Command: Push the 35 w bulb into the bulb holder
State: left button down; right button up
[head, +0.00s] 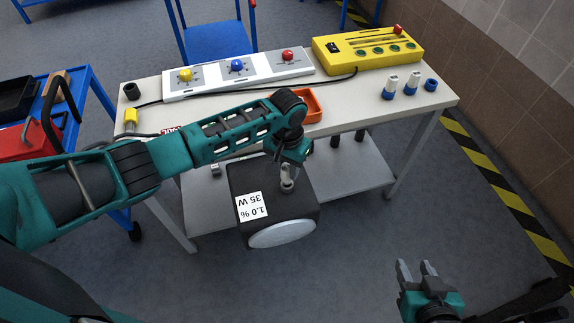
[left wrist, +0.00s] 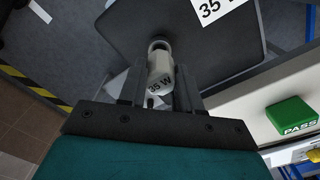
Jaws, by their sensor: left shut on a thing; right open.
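My left gripper (head: 288,184) is shut on the 35 W bulb (left wrist: 160,80), a pale bulb marked "35 W" in the left wrist view. It is over the top of a black box (head: 268,185) whose white label reads "1.0 % 35 W". The bulb's far end meets a pale round piece (left wrist: 159,43) at the box's face, which looks like the bulb holder. How deep the bulb sits is hidden. The box has a large silver disc on its front. My right gripper (head: 418,268) is open and empty, low at the right, away from the box.
The white table (head: 350,115) behind carries a grey panel (head: 238,72) with coloured knobs, a yellow device (head: 367,47), two pale bulbs in blue stands (head: 402,83), an empty blue stand (head: 431,84) and an orange tray (head: 314,104). A blue trolley (head: 92,100) stands left. Floor at front right is clear.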

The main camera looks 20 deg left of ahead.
aim_at(287, 167)
pick_arm(q)
jog(key=shift+f+b, duration=0.7)
jog(key=shift+f, duration=0.45)
jog(key=c, duration=0.7)
grip_release()
notch_tip(287, 167, up, 13)
jog(key=p, duration=0.1)
jog(key=shift+f, duration=0.1)
